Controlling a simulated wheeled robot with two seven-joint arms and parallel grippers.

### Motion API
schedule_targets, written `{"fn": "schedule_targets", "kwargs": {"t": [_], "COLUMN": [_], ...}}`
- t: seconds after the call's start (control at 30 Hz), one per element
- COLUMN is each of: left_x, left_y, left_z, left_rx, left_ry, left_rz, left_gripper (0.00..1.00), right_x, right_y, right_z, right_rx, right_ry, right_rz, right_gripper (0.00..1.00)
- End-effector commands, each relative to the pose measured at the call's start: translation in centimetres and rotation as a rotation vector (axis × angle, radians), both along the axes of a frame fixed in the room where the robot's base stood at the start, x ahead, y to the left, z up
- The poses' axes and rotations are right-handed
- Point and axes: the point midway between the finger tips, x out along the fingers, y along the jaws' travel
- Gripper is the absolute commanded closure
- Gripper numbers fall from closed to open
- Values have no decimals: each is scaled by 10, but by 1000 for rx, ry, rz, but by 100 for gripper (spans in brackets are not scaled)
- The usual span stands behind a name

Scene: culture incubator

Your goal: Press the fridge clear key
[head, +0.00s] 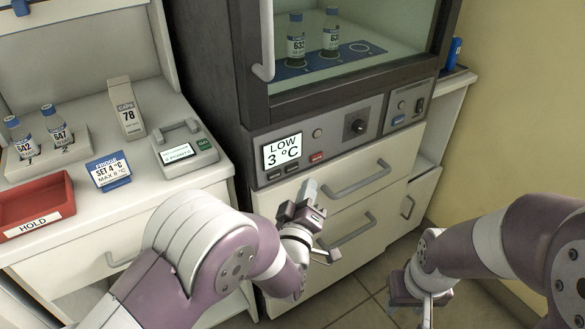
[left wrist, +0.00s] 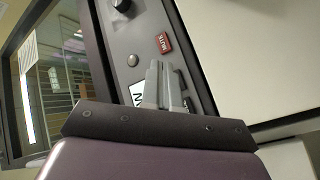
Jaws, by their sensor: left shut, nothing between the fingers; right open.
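The fridge (head: 350,90) has a control panel along its lower front, with a display (head: 283,151) reading LOW 3 °C. Two dark keys (head: 292,168) sit below the display; their labels are too small to read. A red key (head: 317,156) is to their right; in the left wrist view this red key (left wrist: 164,43) reads MUTE. My left gripper (head: 309,188) is shut and empty, in front of and just below the keys. In the left wrist view its fingertips (left wrist: 164,68) hide part of the display and panel. My right gripper (head: 425,302) is open and empty at lower right.
A round button (head: 317,133) and a dark knob (head: 357,126) are on the panel. Drawers with handles (head: 360,178) lie below it. The left counter holds a red HOLD tray (head: 35,203), a blue SET 4 °C sign (head: 109,172), bottles and a small device (head: 185,146).

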Motion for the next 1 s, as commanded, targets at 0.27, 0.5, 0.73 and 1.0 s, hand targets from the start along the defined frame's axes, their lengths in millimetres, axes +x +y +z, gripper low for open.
{"fn": "schedule_targets", "kwargs": {"t": [0.27,0.5,0.73,1.0], "left_x": [22,25,25,25], "left_y": [16,19,18,18], "left_z": [-1,0,0,0], "left_rx": [1,1,1,1], "left_ry": [0,1,1,1], "left_rz": [0,1,0,0], "left_gripper": [100,100,100,100], "right_x": [0,0,0,0], "right_y": [0,0,0,0], "right_z": [-7,-7,-7,-7], "right_rx": [0,0,0,0], "right_ry": [0,0,0,0], "right_rz": [0,0,0,0], "right_gripper": [57,57,57,57]}}
